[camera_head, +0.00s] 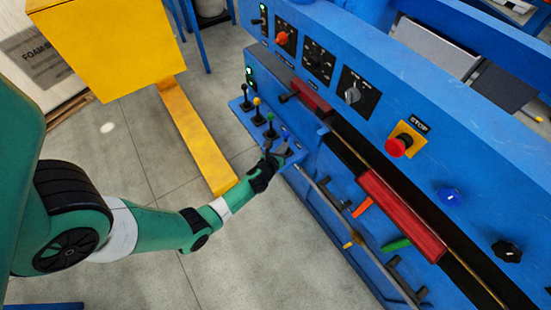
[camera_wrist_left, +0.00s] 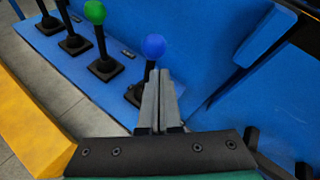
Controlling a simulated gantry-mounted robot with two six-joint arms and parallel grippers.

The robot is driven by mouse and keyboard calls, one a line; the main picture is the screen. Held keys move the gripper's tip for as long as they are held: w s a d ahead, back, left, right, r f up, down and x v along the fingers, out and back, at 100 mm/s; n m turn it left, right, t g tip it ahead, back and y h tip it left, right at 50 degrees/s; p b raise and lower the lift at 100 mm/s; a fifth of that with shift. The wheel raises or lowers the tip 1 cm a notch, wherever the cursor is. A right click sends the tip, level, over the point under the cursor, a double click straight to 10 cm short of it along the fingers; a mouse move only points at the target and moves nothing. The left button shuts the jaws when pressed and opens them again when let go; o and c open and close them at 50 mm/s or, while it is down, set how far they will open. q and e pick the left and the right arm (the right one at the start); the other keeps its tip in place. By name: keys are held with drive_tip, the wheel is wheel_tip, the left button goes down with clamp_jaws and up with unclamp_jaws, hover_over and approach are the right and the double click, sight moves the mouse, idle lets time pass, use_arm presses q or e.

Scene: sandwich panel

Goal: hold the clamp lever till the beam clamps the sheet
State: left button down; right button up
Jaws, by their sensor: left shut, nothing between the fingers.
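A row of levers stands on a blue shelf (camera_head: 240,104) on the machine's side. The lever nearest my left gripper has a blue knob (camera_wrist_left: 154,46); the one beside it has a green knob (camera_wrist_left: 95,12). Which is labelled as the clamp lever cannot be read. My left gripper (camera_wrist_left: 160,82) is shut and empty, its fingertips just below the blue knob, overlapping the lever's shaft in the picture. Touch cannot be told. In the head view the gripper (camera_head: 276,150) partly hides this lever. A clamp beam and sheet cannot be made out with certainty. My right gripper is out of view.
The blue machine carries a red stop button (camera_head: 398,146), rotary knobs and a red block (camera_head: 402,215) along its slot. A yellow stand (camera_head: 195,135) is on the floor left of the lever shelf. Grey floor lies open below my left arm.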

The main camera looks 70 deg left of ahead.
use_arm(q)
drive_tip(key=d+f+p+v, duration=0.1)
drive_tip(key=f+p+v, duration=0.1)
drive_tip(key=v, duration=0.9)
drive_tip(key=shift+s+d+p, duration=0.15)
drive_tip(key=shift+s+p, duration=0.2)
drive_tip(key=shift+p, duration=0.4)
